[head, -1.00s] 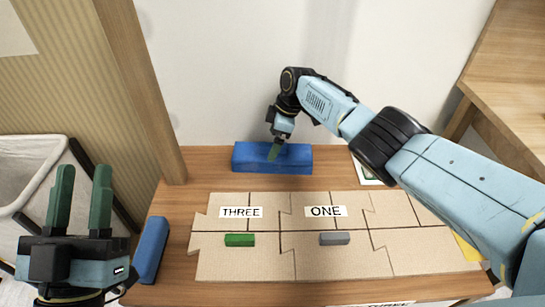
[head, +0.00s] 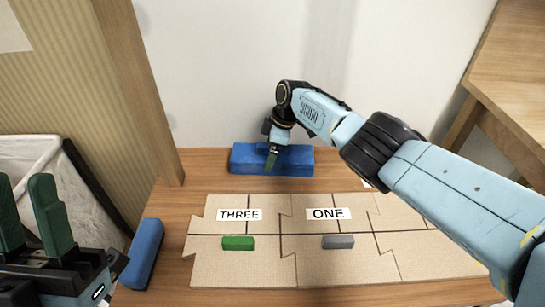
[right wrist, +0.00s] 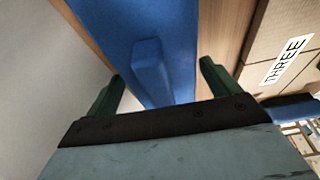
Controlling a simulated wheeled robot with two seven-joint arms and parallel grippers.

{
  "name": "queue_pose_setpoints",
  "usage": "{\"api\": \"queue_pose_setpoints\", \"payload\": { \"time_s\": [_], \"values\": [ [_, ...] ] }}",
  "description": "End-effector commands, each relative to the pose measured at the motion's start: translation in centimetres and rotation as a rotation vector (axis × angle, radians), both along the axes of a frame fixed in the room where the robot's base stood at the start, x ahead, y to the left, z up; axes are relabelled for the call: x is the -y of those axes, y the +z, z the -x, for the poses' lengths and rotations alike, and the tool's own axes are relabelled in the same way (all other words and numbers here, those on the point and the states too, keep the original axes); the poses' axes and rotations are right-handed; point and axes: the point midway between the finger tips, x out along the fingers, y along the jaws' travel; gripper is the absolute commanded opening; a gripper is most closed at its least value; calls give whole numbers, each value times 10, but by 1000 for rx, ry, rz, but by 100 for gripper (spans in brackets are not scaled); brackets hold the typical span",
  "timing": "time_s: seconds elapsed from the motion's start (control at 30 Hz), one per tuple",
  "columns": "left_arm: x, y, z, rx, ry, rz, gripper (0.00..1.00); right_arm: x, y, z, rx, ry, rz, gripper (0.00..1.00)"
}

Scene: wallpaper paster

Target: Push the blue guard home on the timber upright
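A blue bar (head: 240,160), which looks like the guard, lies on the table at the back against the white wall. In the right wrist view the blue bar (right wrist: 178,25) has a raised blue knob (right wrist: 150,62). My right gripper (head: 271,160) points down at this bar; in the right wrist view its green fingers (right wrist: 160,85) are apart on either side of the knob, with gaps visible. The timber upright (head: 140,95) stands at the left, its foot apart from the bar's left end. My left gripper (head: 28,208) is open and empty at the lower left.
A second blue bar (head: 144,254) lies at the table's left edge. Cardboard pieces (head: 330,268) labelled THREE (head: 239,215) and ONE (head: 328,214) cover the middle, with a green block (head: 238,243) and a grey block (head: 338,242). A white-lined bin (head: 45,165) stands left.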

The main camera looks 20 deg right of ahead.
Motion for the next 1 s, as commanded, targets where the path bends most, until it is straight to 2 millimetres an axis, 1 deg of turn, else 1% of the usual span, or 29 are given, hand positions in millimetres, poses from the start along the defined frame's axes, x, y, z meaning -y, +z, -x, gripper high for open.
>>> {"api": "queue_pose_setpoints", "payload": {
  "time_s": [0.03,0.2,0.23,0.27,0.47,0.67,0.87,1.0],
  "values": [
    [0,0,0,0,0,0,36,0,0,0,0,0,0,82],
    [0,0,0,-1,0,0,36,0,0,0,0,0,0,59],
    [0,0,0,-2,0,-1,36,0,0,0,0,0,0,56],
    [0,0,0,-2,0,-1,36,0,0,0,0,0,0,54],
    [0,0,0,-3,0,-1,36,0,0,0,0,0,0,54],
    [1,1,-4,-26,0,-7,36,0,5,0,1,1,-1,54],
    [5,0,-19,-156,0,-47,36,0,20,0,0,1,-1,54],
    [9,-5,-34,-300,0,-89,36,0,37,0,1,1,-1,54]
  ]
}}
